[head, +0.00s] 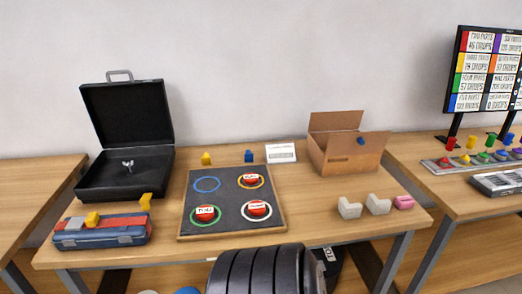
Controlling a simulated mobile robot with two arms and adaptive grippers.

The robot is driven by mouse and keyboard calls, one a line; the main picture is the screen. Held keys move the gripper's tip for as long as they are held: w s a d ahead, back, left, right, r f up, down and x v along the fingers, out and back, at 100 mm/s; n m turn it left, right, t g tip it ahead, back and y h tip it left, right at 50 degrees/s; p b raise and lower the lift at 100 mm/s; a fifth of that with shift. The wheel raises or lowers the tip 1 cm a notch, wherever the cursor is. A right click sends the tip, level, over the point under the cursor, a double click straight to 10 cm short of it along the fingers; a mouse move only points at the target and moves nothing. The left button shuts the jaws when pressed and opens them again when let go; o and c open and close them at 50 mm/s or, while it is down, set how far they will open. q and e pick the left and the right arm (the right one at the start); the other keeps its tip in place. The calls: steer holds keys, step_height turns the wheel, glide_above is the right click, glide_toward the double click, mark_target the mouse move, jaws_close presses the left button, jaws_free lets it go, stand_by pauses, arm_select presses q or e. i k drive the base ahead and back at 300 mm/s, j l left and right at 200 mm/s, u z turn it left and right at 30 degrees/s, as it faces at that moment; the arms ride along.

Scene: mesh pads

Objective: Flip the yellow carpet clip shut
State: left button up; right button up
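Several small yellow pieces show in the head view, and I cannot tell for certain which is the carpet clip. One yellow piece (146,201) stands at the front right corner of the black case, with a raised, angled shape. A second yellow piece (92,219) is on top of the blue and red toolbox. A third yellow piece (206,158) stands at the back of the table, beyond the dark board. They are too small to tell whether any clip is open or shut. Neither of my grippers is in view.
The wooden table (300,222) also holds an open black case (127,150), the toolbox (105,236), a dark board (222,212) with coloured rings and red discs, a cardboard box (345,155), and pale and pink pieces (378,204). A black ribbed object (262,272) blocks the lower middle.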

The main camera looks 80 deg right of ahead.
mark_target(206, 160)
steer(key=l+z, duration=0.1)
steer(key=z, duration=2.3)
steer(key=i+z, duration=0.1)
steer(key=i, duration=0.55)
